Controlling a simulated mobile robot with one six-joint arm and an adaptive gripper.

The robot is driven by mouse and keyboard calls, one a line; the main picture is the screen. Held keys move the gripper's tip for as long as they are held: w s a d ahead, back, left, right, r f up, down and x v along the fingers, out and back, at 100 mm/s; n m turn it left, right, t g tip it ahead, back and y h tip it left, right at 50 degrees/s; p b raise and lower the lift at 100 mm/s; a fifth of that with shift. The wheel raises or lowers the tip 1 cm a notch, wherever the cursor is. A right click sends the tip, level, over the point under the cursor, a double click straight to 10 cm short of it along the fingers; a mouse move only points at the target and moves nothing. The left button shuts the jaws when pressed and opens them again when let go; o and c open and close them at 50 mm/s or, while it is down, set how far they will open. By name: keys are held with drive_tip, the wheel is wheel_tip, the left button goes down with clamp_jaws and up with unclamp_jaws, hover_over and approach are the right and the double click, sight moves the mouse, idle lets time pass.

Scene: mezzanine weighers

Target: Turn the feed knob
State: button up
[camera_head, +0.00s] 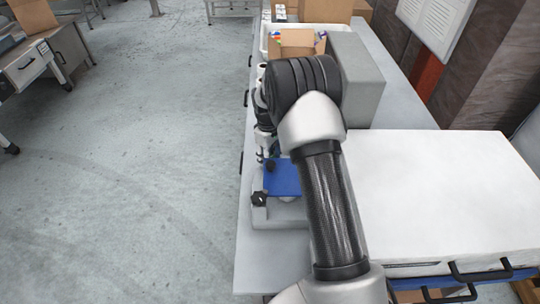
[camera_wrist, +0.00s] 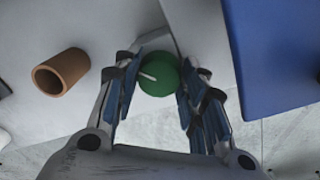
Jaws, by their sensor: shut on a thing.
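The round green knob (camera_wrist: 160,79), with a white pointer line across its face, is at the top centre of the wrist view, against a grey surface. The pointer slants towards the upper left. My gripper (camera_wrist: 162,77) has one finger on each side of the knob and is shut on it. In the head view my arm covers the knob, and my gripper is mostly hidden.
A brown, hollow, cup-like cylinder (camera_wrist: 62,72) is left of my gripper. A blue plate (camera_wrist: 285,50) is to the right. The head view shows a blue-topped device (camera_head: 280,215) with black knobs, a grey box (camera_head: 362,85) and open floor (camera_head: 150,150) on the left.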

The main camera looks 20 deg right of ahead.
drive_tip(key=m, duration=0.6)
drive_tip(key=shift+m, duration=0.3)
drive_tip(key=m, duration=0.6)
drive_tip(key=shift+w+a+g, duration=0.1)
drive_tip(key=shift+g, duration=0.3)
drive_tip(key=m, duration=0.6)
drive_tip(key=shift+m+p, duration=0.3)
drive_tip(key=m, duration=0.5)
drive_tip(key=shift+w+m+y, duration=0.1)
drive_tip(key=shift+m+y, duration=0.2)
drive_tip(key=shift+m, duration=0.1)
drive_tip(key=o, duration=0.8)
drive_tip(key=shift+r, duration=0.1)
